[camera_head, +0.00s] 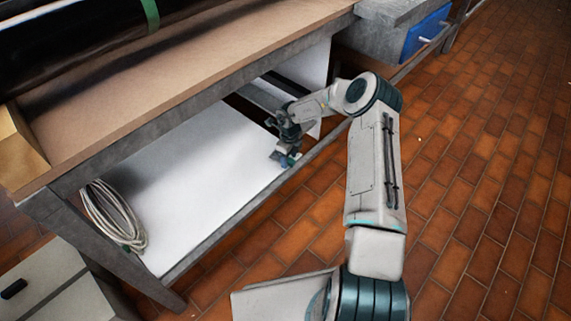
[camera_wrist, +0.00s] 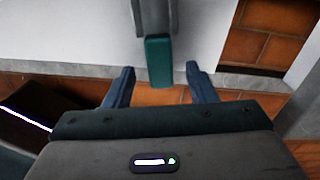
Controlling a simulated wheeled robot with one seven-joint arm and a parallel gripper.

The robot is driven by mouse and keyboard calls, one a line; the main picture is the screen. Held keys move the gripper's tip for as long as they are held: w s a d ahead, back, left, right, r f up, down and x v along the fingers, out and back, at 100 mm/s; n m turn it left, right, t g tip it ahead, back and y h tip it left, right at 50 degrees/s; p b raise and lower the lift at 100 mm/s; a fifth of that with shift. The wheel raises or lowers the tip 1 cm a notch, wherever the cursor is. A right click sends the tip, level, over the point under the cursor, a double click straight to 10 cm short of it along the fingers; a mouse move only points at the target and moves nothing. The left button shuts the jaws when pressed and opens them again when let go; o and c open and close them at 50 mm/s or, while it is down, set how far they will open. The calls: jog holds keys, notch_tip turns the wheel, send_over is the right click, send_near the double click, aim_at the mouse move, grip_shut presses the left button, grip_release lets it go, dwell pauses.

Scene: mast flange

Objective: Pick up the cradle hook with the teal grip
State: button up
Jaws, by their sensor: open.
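The cradle hook shows in the wrist view as a grey metal shaft (camera_wrist: 153,14) with a teal grip (camera_wrist: 158,60) at its near end. The grip lies between and slightly beyond the tips of my gripper (camera_wrist: 160,73), with a gap on each side. My gripper is open and holds nothing. In the head view my gripper (camera_head: 284,157) is low over the white lower shelf (camera_head: 205,155), close to its front edge. The hook's far end is out of the wrist view, and I cannot pick the hook out clearly from my gripper in the head view.
The workbench top (camera_head: 190,65) overhangs the lower shelf. A coiled cable (camera_head: 115,217) lies at the shelf's left end. A white upright panel (camera_head: 306,82) stands right of the shelf. A blue drawer (camera_head: 425,32) is further right. Brick floor (camera_head: 480,180) in front is clear.

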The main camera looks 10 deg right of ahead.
jog(key=shift+f, duration=0.5)
jog(key=shift+r, duration=0.1)
jog(key=c, duration=1.1)
